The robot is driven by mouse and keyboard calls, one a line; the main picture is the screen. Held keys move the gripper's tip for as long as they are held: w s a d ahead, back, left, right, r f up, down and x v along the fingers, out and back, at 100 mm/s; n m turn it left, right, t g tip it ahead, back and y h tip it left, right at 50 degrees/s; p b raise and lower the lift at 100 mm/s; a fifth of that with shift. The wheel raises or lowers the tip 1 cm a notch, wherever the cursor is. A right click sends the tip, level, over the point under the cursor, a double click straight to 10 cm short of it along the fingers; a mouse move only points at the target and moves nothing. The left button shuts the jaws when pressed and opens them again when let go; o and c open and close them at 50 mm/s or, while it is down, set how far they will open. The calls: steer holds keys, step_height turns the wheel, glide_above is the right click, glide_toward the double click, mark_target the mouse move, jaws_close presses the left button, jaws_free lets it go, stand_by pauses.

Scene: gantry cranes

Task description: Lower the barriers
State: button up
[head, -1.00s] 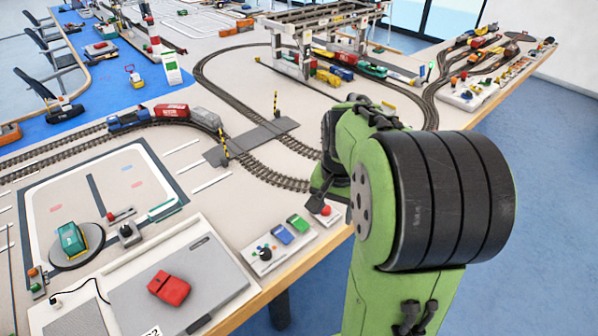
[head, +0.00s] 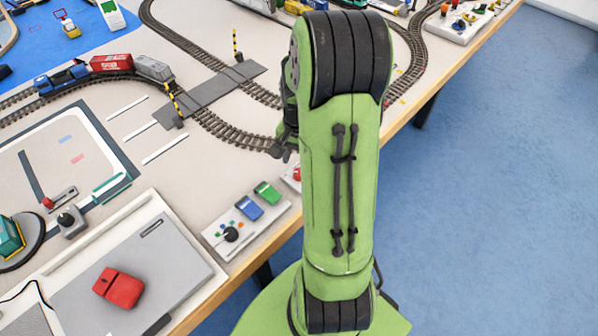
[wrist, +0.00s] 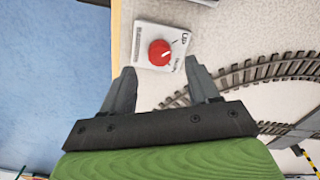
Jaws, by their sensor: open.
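Two barriers, striped yellow and black, stand upright at the grey level crossing (head: 210,95): the near barrier (head: 174,100) and the far barrier (head: 236,44). A red knob (wrist: 160,53) on a small white panel (wrist: 143,36) shows in the wrist view, with a label that looks like "UP" at its upper right. The knob's white mark points to the upper right. My gripper (wrist: 160,78) is open, its two fingers apart on either side below the knob, not around it. In the head view the knob (head: 297,174) is mostly hidden by my arm.
A train with a red wagon (head: 111,62) and a grey wagon (head: 153,67) stands on the track left of the crossing. A control box (head: 245,222) with a joystick and blue and green switches is at the table edge. Blue floor lies right.

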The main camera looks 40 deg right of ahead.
step_height(320, 180, down, 5)
steer(key=shift+r+b, duration=0.2)
steer(key=shift+b, duration=0.35)
steer(key=c, duration=1)
steer(key=shift+c, duration=0.2)
